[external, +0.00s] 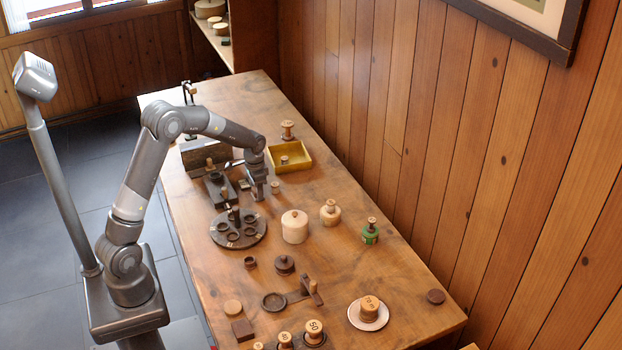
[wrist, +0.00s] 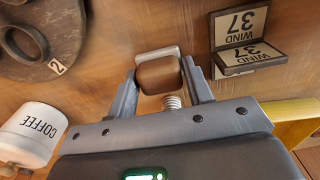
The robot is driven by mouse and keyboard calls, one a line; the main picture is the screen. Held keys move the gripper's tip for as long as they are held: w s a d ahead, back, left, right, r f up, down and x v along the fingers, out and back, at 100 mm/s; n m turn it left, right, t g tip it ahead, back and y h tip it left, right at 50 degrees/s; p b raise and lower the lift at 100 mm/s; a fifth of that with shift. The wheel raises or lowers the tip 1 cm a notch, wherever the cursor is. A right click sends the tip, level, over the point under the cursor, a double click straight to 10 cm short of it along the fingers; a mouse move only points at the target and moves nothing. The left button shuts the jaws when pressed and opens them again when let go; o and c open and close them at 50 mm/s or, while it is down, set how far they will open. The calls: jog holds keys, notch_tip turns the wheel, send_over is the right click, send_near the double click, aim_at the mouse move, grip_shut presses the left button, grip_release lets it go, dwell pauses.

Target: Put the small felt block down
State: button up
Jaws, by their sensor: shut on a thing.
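A small brown block (wrist: 160,75) with a pale grey edge, which looks like the felt block, sits between the two fingers of my gripper (wrist: 164,82) in the wrist view. Both fingers press on its sides. In the external view my gripper (external: 257,194) points down over the wooden table (external: 330,195), between the dark round disc and the yellow tray. The block is not clear there, and I cannot tell whether it touches the table. A small ridged, pale piece (wrist: 172,102) shows just below the block in the wrist view.
The dark disc (external: 238,240) with ring holders is near left. A pale canister (external: 294,226), marked COFFEE in the wrist view (wrist: 31,134), stands nearby. The yellow tray (external: 309,158) is behind. A WIND 37 card (wrist: 240,35) lies close by. A small brown piece (external: 275,187) stands beside my gripper.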

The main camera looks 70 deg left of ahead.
jog(key=o, duration=1)
notch_tip(320, 180, up, 12)
jog(key=s+d+r+t, duration=0.1)
jog(key=s+d+r, duration=0.5)
jog(key=d+r, duration=0.2)
jog(key=s+d+t, duration=0.1)
jog(key=s+d, duration=0.4)
jog(key=s, duration=0.2)
jog(key=s+d+r+t, duration=0.1)
jog(key=s+d+t, duration=0.1)
jog(key=s+d, duration=0.3)
jog(key=s+d+r+t, duration=0.1)
jog(key=s+d, duration=0.3)
jog(key=s, duration=0.5)
jog(key=shift+s+d+r+t, duration=0.2)
jog(key=shift+d+t, duration=0.1)
jog(key=shift+d, duration=0.1)
jog(key=shift+s+d+f, duration=0.1)
jog(key=shift+s+f, duration=0.1)
jog(key=shift+s, duration=0.1)
jog(key=shift+c, duration=1.4)
